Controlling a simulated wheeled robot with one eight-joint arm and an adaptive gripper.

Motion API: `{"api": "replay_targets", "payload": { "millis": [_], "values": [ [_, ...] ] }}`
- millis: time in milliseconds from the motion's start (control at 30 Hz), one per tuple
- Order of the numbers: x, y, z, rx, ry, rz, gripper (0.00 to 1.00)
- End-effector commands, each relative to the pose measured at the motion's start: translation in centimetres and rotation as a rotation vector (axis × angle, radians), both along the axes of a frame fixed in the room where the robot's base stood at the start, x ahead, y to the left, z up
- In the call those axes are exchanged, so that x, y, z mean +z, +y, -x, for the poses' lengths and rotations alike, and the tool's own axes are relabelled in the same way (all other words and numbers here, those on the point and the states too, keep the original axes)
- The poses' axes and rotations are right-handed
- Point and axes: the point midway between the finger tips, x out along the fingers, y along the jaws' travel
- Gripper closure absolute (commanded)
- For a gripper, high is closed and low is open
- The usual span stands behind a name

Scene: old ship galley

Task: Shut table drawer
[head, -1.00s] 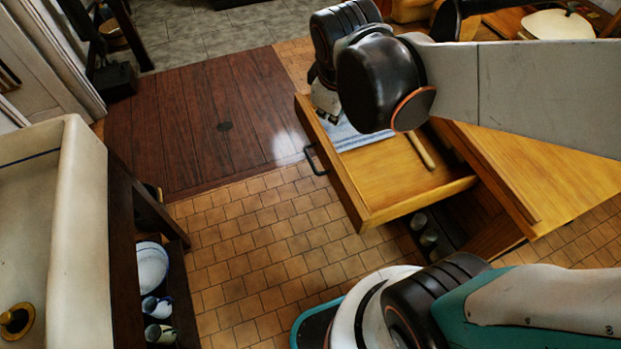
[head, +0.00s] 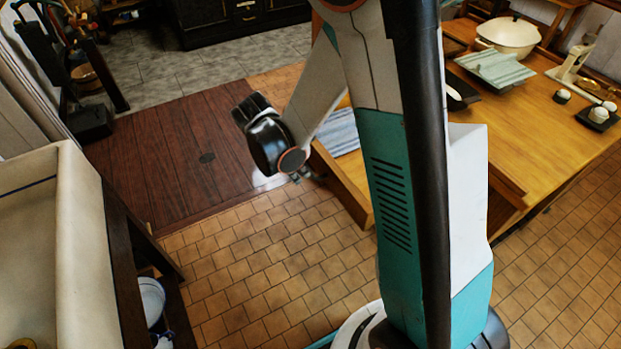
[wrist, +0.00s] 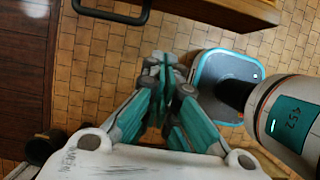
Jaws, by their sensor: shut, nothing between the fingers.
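The wooden table drawer (head: 344,188) stands open, pulled out to the left of the table (head: 540,125). A striped cloth (head: 342,131) shows inside it. My arm hides much of the drawer and where it meets the table. In the wrist view the drawer front (wrist: 235,8) lies along the top edge, with its dark handle (wrist: 112,12) at the upper left. My gripper (wrist: 160,62) is shut and empty, just below the drawer front in that picture and apart from it.
A white sink (head: 45,235) stands at the left, with a dark shelf of crockery (head: 150,300) beneath it. The tiled floor (head: 250,250) between sink and drawer is clear. A pot (head: 507,37) and small dishes stand on the table.

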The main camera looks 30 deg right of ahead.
Motion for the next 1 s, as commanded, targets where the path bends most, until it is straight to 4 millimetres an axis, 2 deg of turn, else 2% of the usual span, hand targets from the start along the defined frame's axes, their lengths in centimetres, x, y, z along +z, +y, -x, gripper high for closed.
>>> {"api": "replay_targets", "payload": {
  "millis": [167,567,800,1000],
  "values": [
    [-2.2,-0.8,0.0,-0.002,0.0,0.0,1.0],
    [-9.4,-3.7,-0.1,-0.004,-0.001,-0.001,1.0],
    [-9.2,-6.8,-0.2,-0.005,-0.001,-0.001,1.0],
    [-9.0,-7.6,-0.2,-0.001,-0.002,-0.001,1.0]
  ]
}}
